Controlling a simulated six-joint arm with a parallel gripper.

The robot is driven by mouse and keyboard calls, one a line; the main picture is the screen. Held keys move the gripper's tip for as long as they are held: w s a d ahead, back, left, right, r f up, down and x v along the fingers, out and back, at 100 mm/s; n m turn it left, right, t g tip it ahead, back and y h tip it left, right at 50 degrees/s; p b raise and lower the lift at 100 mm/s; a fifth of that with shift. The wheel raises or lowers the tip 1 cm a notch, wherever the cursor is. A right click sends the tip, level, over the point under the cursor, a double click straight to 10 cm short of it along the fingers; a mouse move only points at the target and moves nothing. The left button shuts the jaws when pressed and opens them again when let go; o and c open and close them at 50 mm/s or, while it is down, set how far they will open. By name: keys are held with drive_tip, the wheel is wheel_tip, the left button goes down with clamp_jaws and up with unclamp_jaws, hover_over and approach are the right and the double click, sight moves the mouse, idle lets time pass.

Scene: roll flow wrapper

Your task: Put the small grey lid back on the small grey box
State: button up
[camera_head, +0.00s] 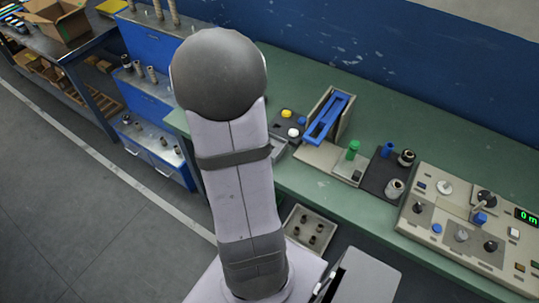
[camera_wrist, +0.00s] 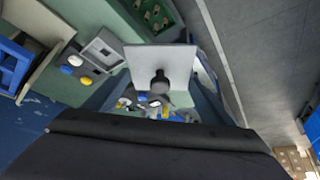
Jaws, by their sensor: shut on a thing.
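The small grey lid (camera_wrist: 145,58) is a flat, light grey square plate with a dark knob at its middle. It hangs in front of my wrist camera, and my gripper (camera_wrist: 160,84) is shut on it at the knob; the fingertips are hard to make out. The small grey box (camera_wrist: 89,48) stands open on the green bench, left of the lid in the wrist view. In the head view the box (camera_head: 280,146) shows just right of my arm, partly hidden by it. My gripper and the lid are hidden behind my arm there.
A dark panel with yellow and white buttons (camera_head: 290,124) adjoins the box. Behind it rises a blue-framed stand (camera_head: 328,118). A control console (camera_head: 470,232) fills the right end of the bench. A tray with several dark pegs (camera_head: 310,230) sits below the bench edge.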

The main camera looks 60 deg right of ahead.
drive_tip(key=w+a+r+n+t+y, duration=0.15)
drive_tip(key=w+a+n, duration=0.35)
drive_tip(key=a, duration=0.8)
drive_tip(key=w+a+r+n+y, duration=0.3)
drive_tip(key=w+a, duration=0.4)
drive_tip(key=a, duration=0.7)
drive_tip(key=s+d+f+m+g+h, duration=0.1)
drive_tip(key=d+f+m+h, duration=0.3)
drive_tip(key=d, duration=1)
drive_tip(key=s+d+f+m+g+h, duration=0.1)
drive_tip(key=d+m+g, duration=0.1)
drive_tip(key=d+m, duration=0.8)
drive_tip(key=s+d+f+m+g, duration=0.1)
drive_tip(key=s+d+m, duration=0.1)
drive_tip(key=s+d, duration=0.4)
drive_tip(key=s+d+f+m+g, duration=0.1)
drive_tip(key=s+d, duration=0.5)
drive_tip(key=d, duration=1)
drive_tip(key=shift+s+f+m+g+h+b, duration=0.4)
drive_tip(key=shift+m+g, duration=0.25)
drive_tip(key=shift+m, duration=0.55)
drive_tip(key=shift+a, duration=0.1)
drive_tip(key=shift+f+b, duration=1.25)
drive_tip(key=shift+f, duration=1.15)
